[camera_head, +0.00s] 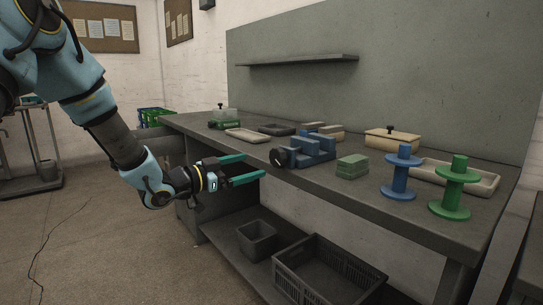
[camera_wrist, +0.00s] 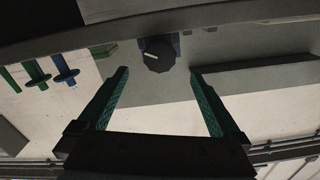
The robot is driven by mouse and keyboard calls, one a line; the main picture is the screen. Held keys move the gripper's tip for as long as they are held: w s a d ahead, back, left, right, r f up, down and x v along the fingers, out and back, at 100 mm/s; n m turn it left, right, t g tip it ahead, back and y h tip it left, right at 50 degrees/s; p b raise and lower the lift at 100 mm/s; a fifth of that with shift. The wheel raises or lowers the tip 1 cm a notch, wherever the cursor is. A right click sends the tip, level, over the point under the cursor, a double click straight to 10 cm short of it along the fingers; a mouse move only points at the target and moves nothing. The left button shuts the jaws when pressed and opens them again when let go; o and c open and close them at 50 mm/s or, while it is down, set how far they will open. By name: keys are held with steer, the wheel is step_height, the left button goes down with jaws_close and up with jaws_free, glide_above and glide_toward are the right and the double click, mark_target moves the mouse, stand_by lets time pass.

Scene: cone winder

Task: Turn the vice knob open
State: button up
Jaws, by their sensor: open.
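The blue vice (camera_head: 314,147) stands at the front edge of the workbench. Its round dark knob (camera_head: 278,157) faces out over that edge towards my gripper (camera_head: 254,165). My gripper is open and empty, with its two teal fingers pointing at the knob and a gap left between them. In the wrist view the knob (camera_wrist: 158,56), with a pale mark on its face, lies beyond and between the fingertips of my gripper (camera_wrist: 158,72). The fingers do not appear to touch it. Most of the vice is hidden behind the knob in that view.
Green blocks (camera_head: 352,166), a blue spool (camera_head: 401,172) and a green spool (camera_head: 453,188) stand right of the vice on the workbench (camera_head: 390,215). Trays and boxes lie behind. A dark crate (camera_head: 330,272) and bin (camera_head: 257,240) sit below.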

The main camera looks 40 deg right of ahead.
mark_target(275, 159)
steer(key=d, duration=0.9)
steer(key=shift+s+p, duration=0.3)
steer(key=c, duration=1.3)
